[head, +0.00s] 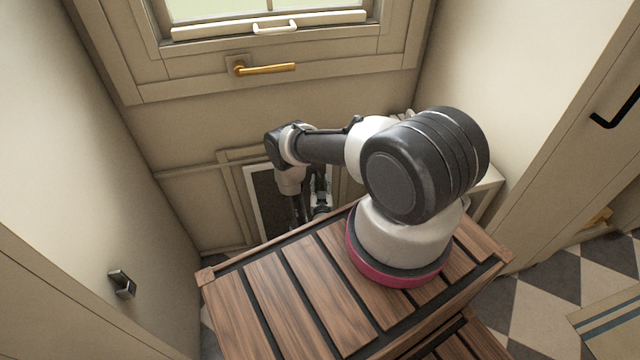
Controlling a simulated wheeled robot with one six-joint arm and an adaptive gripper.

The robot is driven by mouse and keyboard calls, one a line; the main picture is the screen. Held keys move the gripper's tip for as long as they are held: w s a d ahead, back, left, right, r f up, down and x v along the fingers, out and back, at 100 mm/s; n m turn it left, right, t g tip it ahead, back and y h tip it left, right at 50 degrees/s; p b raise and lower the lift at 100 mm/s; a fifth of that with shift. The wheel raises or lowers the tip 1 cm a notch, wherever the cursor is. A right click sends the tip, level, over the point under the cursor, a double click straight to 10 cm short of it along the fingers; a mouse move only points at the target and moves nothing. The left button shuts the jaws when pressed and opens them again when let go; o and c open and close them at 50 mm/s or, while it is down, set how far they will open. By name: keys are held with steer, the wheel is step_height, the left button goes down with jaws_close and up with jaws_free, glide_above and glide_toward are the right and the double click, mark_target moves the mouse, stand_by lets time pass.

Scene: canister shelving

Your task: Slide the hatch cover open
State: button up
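A low framed opening in the far wall, with a pale inner frame and a dark mesh-like panel (264,200), seems to be the hatch; I cannot tell which part is its cover. My arm reaches over and down towards it. My gripper (310,208) points down in front of the right part of this frame, partly hidden behind my wrist and the slatted wooden top. I cannot see whether its fingers touch the hatch or are open or shut.
The slatted wooden top (262,291) fills the near middle. Above the hatch are a brass lever handle (265,69) and a window with a white pull (274,28). Walls close in left and right. A pale shelf-like unit (487,187) stands right of my arm. Checkered floor (545,305) shows at right.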

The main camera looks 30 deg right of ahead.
steer(key=shift+c, duration=0.2)
jaws_close()
